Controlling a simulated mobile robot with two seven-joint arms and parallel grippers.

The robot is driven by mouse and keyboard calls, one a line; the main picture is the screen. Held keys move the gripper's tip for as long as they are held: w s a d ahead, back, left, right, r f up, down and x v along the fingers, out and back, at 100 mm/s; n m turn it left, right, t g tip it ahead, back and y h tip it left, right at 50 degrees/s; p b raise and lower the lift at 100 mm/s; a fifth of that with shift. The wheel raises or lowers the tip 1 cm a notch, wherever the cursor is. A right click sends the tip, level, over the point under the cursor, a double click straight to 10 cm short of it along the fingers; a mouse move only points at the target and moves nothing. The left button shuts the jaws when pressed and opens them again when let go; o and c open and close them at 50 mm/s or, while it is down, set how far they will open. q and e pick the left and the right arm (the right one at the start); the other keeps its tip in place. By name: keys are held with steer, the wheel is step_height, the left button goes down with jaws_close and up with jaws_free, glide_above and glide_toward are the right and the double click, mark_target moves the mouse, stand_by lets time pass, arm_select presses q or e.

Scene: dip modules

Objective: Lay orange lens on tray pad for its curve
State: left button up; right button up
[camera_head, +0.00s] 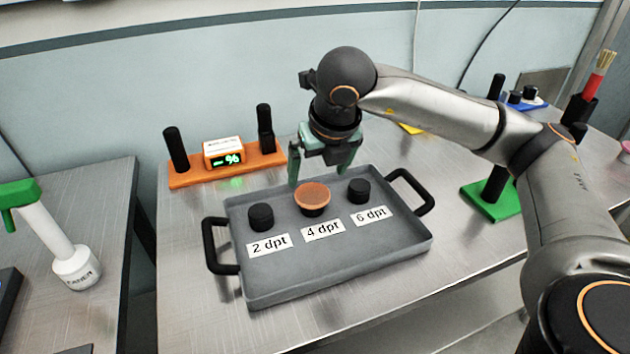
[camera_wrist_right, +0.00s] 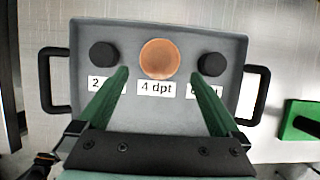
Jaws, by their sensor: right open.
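The orange lens (camera_head: 312,193) lies on the middle pad of the grey tray (camera_head: 350,269), the one behind the "4 dpt" label (camera_head: 323,231). It also shows in the right wrist view (camera_wrist_right: 160,59), where it covers most of that pad. The black pads for 2 dpt (camera_head: 261,217) and 6 dpt (camera_head: 358,191) are bare. My right gripper (camera_head: 321,178) is open and empty, with its green fingers above and behind the lens. In the right wrist view, the fingers (camera_wrist_right: 159,72) are spread to either side of it, apart from it. My left gripper is not in view.
An orange stand (camera_head: 226,168) with two black posts and a small lit display (camera_head: 227,159) stands behind the tray. A green-based stand (camera_head: 491,200) is to the right. A white and green tool (camera_head: 62,245) stands on the left table, across a gap.

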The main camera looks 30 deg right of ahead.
steer(key=v, duration=0.6)
stand_by(0.3)
